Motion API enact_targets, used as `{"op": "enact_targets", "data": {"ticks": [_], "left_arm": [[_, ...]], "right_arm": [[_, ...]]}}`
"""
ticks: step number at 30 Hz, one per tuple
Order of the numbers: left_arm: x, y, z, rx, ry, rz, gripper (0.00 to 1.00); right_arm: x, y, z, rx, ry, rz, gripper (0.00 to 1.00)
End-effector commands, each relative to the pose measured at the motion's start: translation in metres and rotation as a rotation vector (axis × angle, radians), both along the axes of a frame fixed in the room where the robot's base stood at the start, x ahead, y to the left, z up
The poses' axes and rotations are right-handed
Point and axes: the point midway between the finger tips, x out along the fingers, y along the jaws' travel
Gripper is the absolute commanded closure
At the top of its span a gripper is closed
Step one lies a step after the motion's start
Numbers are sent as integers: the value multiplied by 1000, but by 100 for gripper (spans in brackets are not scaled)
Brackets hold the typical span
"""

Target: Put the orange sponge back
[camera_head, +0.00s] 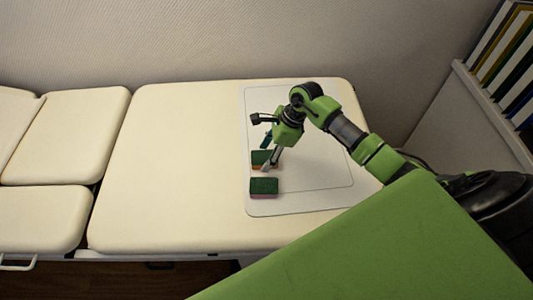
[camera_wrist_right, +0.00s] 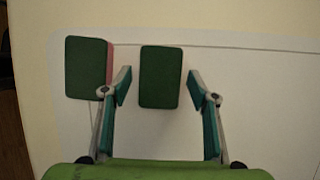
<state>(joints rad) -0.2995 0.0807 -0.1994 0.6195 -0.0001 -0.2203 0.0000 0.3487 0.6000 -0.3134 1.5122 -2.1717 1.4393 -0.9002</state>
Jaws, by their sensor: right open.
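The orange sponge (camera_head: 258,157) lies on a white board (camera_head: 315,203) on the padded table, its dark green scouring side up and a thin orange edge showing. A second sponge, green on top with a pink side (camera_head: 264,188), lies just in front of it. My right gripper (camera_head: 267,153) is open over the orange sponge. In the right wrist view, the orange sponge shows only its green top (camera_wrist_right: 160,75), between and slightly beyond the open fingers (camera_wrist_right: 160,88). The pink-sided sponge (camera_wrist_right: 87,68) is left of the left finger. My left gripper is not in view.
The cream padded table (camera_head: 175,170) is bare to the left of the board. A wall (camera_head: 200,40) stands behind it. Books (camera_head: 505,55) stand on a white cabinet (camera_head: 458,120) at the right. The pink-sided sponge is close to my right gripper's left finger.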

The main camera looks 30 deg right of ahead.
Motion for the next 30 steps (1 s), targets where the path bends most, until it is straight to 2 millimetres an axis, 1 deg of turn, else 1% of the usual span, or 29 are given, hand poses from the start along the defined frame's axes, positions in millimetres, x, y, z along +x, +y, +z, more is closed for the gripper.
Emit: {"op": "enact_targets", "data": {"ticks": [5,12,15,18,23,30], "left_arm": [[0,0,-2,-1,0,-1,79],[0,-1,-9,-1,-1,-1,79],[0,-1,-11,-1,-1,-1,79],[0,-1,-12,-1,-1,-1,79],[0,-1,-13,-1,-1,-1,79],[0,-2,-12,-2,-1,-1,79]], "right_arm": [[-3,-11,25,-3,-5,1,46],[-12,-29,73,-4,-4,0,46],[-15,-35,89,-3,-3,-1,46],[-18,-39,102,-2,-2,0,46],[-20,-42,111,-1,1,-1,46],[-20,-42,112,0,1,0,46]]}}
